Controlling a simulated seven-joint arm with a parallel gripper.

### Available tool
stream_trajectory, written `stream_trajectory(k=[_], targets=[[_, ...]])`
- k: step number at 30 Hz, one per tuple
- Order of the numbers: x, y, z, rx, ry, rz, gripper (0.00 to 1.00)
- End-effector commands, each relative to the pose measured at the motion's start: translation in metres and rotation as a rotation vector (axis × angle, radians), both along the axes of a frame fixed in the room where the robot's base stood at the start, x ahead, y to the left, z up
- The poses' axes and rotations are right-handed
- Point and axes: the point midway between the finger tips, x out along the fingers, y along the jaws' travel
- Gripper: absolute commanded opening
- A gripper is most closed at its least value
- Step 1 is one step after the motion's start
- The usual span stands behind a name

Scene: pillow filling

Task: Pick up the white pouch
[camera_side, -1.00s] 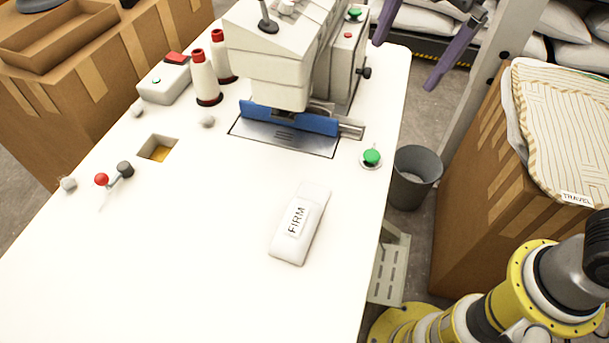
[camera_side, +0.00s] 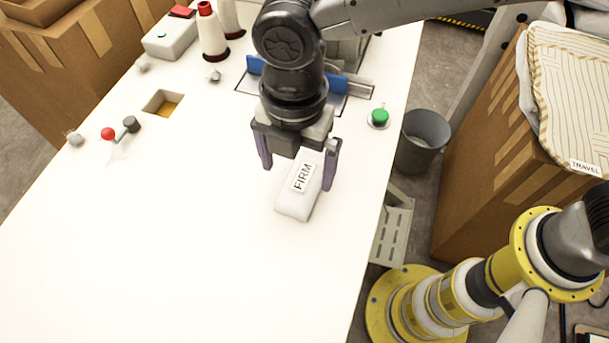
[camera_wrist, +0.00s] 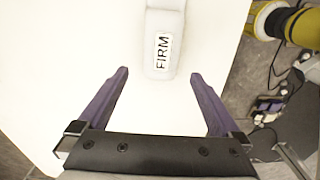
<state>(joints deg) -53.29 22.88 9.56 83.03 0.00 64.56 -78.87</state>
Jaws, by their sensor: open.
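The white pouch (camera_side: 296,203) lies on the white table and carries a label reading FIRM. It also shows at the top middle of the wrist view (camera_wrist: 163,55), ahead of the fingertips. My gripper (camera_side: 297,178) is open and points down over the pouch's far part, with one purple finger on each side. In the wrist view my two fingers (camera_wrist: 160,75) stand apart with nothing between them but bare table and the pouch's near end. The pouch's far end is hidden by my gripper in the side view. I cannot tell the exact height of the fingertips.
The sewing machine's blue guard (camera_side: 345,81) is behind my gripper, partly hidden. A green button (camera_side: 379,117) sits near the table's right edge. A red-knobbed lever (camera_side: 108,133) and a square opening (camera_side: 163,103) are to the left. The table's front is clear.

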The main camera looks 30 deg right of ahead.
Motion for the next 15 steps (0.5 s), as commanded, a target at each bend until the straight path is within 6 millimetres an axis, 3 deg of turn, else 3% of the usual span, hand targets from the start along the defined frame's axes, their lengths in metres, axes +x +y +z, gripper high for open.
stream_trajectory(k=[8, 15], targets=[[0.0, -0.002, -0.022, -0.003, 0.002, -0.001, 1.0], [0.0, -0.003, -0.055, -0.003, 0.002, -0.001, 1.0]])
